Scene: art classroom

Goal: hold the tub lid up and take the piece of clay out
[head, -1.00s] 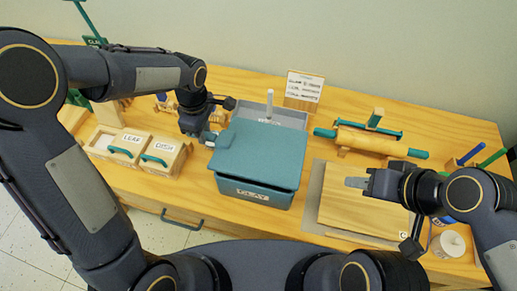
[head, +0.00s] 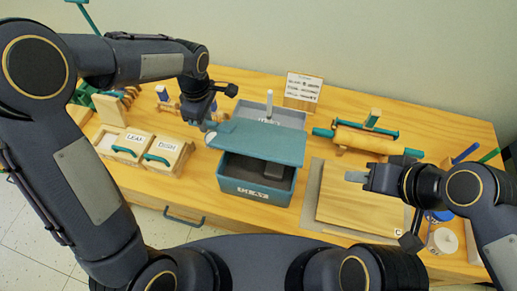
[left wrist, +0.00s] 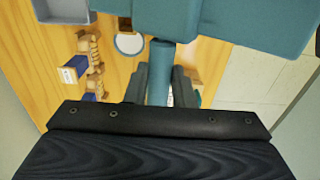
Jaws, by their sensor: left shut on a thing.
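The teal tub (head: 254,195) stands on the table in the middle of the head view, with a white label on its front. Its teal lid (head: 262,141) is raised and tilted, so the front part of the tub is open. A dark grey block (head: 273,171), apparently the clay, shows inside at the right. My left gripper (head: 211,124) is at the lid's left side, shut on it; the left wrist view shows a teal bar of the lid (left wrist: 160,72) between the fingers. My right gripper (head: 357,177) is over the wooden board, apart from the tub; its finger gap is unclear.
A grey bin (head: 291,117) stands behind the tub. Boxes labelled LEAF (head: 125,147) and DISH (head: 168,157) are to the left. A wooden board (head: 350,210) and a rolling pin (head: 365,140) are to the right. A small sign (head: 302,88) stands at the back.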

